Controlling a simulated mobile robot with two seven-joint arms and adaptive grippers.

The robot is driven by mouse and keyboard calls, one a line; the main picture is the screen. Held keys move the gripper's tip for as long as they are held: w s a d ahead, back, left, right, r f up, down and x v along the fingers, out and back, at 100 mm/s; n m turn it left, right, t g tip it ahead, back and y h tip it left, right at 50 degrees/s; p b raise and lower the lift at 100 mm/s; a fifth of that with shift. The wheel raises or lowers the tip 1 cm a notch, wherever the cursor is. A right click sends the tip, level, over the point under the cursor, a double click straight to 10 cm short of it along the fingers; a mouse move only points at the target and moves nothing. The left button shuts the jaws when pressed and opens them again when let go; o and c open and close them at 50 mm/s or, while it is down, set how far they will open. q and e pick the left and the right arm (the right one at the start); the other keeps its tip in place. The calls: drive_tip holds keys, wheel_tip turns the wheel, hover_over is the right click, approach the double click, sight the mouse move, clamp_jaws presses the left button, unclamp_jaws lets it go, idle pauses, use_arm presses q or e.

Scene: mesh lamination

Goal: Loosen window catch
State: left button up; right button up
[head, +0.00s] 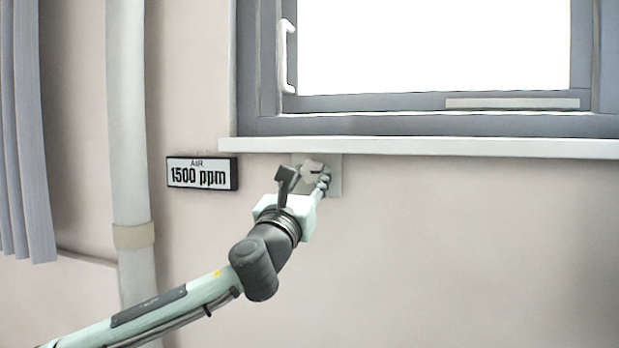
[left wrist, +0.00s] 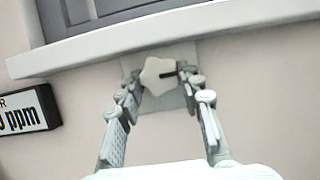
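A pale star-shaped knob (left wrist: 158,76) with a dark mark on its right side sits on a square grey plate (left wrist: 178,101) on the wall, just under the windowsill. In the head view the knob (head: 311,167) is partly covered by my gripper. My left gripper (left wrist: 163,83) reaches up to the knob, with one finger on each side of it. The fingers are spread; whether they touch the knob is not clear. In the head view my left gripper (head: 307,180) is in front of the plate (head: 335,177). A white handle (head: 288,55) stands upright on the window frame's left side.
The white windowsill (head: 450,147) juts out just above the gripper. An air sign (head: 202,173) reading 1500 ppm is on the wall to the left. A vertical pipe (head: 127,130) and a grey curtain (head: 25,130) are further left. The wall at right is clear.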

use_arm(q)
drive_tip(key=c, duration=0.5)
drive_tip(key=shift+o, duration=0.2)
use_arm(e)
drive_tip(key=shift+r, duration=0.2)
use_arm(q)
drive_tip(key=n+y, duration=0.1)
drive_tip(key=n, duration=0.1)
drive_tip(key=shift+d+n+y, duration=0.1)
drive_tip(key=shift+n+y, duration=0.2)
drive_tip(key=n+y+p, duration=0.1)
drive_tip(key=n, duration=0.2)
drive_tip(key=shift+y, duration=0.3)
drive_tip(key=shift+n, duration=0.7)
drive_tip(key=shift+d+n+y+p, duration=0.1)
drive_tip(key=shift+n+y+p, duration=0.55)
drive_tip(key=shift+n+y, duration=0.7)
use_arm(e)
drive_tip(key=shift+a+x, duration=0.15)
drive_tip(key=shift+x, duration=0.8)
drive_tip(key=shift+a+x, duration=0.15)
drive_tip(key=shift+x, duration=0.75)
drive_tip(key=shift+a+x, duration=0.2)
drive_tip(key=shift+x, duration=0.75)
use_arm(q)
drive_tip(key=shift+n+h, duration=0.25)
use_arm(e)
drive_tip(key=shift+a, duration=0.1)
